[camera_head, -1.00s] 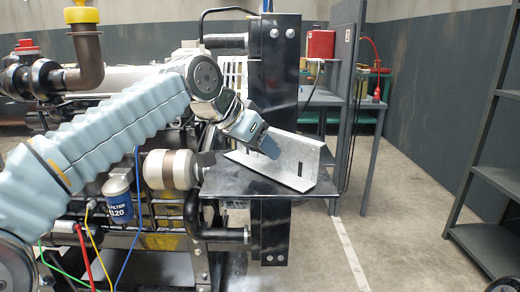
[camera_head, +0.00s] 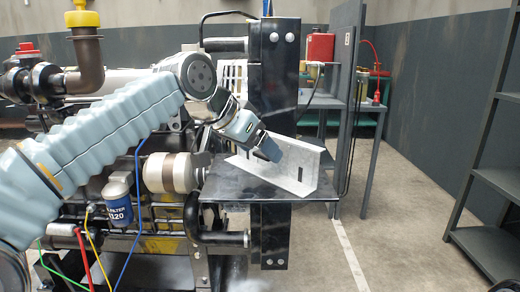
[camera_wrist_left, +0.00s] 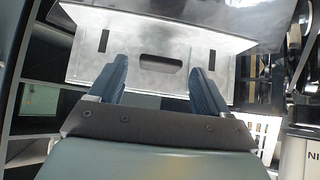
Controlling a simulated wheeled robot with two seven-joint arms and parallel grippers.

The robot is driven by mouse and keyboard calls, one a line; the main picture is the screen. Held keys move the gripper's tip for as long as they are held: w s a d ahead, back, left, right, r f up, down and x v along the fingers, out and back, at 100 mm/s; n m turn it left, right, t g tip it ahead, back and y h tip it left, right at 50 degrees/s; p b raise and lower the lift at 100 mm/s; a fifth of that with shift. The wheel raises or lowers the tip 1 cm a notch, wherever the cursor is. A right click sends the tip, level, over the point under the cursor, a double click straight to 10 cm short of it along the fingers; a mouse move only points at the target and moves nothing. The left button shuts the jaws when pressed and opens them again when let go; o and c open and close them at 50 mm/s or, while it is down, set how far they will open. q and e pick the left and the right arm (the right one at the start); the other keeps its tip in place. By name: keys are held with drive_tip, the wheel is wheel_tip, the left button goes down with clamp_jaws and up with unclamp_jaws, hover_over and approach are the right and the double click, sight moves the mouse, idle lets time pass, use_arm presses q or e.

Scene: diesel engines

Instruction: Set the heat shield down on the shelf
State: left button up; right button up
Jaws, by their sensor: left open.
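The heat shield (camera_head: 310,166) is a bent silver metal plate with slots. It is on the black shelf (camera_head: 225,188) beside the engine, toward the shelf's right side, with its lower edge appearing to touch the surface. My left gripper (camera_head: 268,150) is at the shield's near left face, pointing down and right. In the left wrist view, the open fingers (camera_wrist_left: 159,68) reach toward the shield (camera_wrist_left: 130,48), one on each side of its middle slot. Whether a finger touches the plate cannot be told. My right gripper is not in view.
A black upright column (camera_head: 273,85) stands behind the shelf. The engine (camera_head: 120,165) with hoses and a blue filter is at the left. A grey table (camera_head: 345,105) with a red can stands behind, and a dark rack (camera_head: 490,175) is at the right. The floor between is clear.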

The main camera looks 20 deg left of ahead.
use_arm(q)
drive_tip(key=p+v, duration=0.1)
drive_tip(key=v, duration=0.9)
drive_tip(key=shift+s+r, duration=0.25)
drive_tip(key=shift+s, duration=0.05)
drive_tip(key=shift+a, duration=0.1)
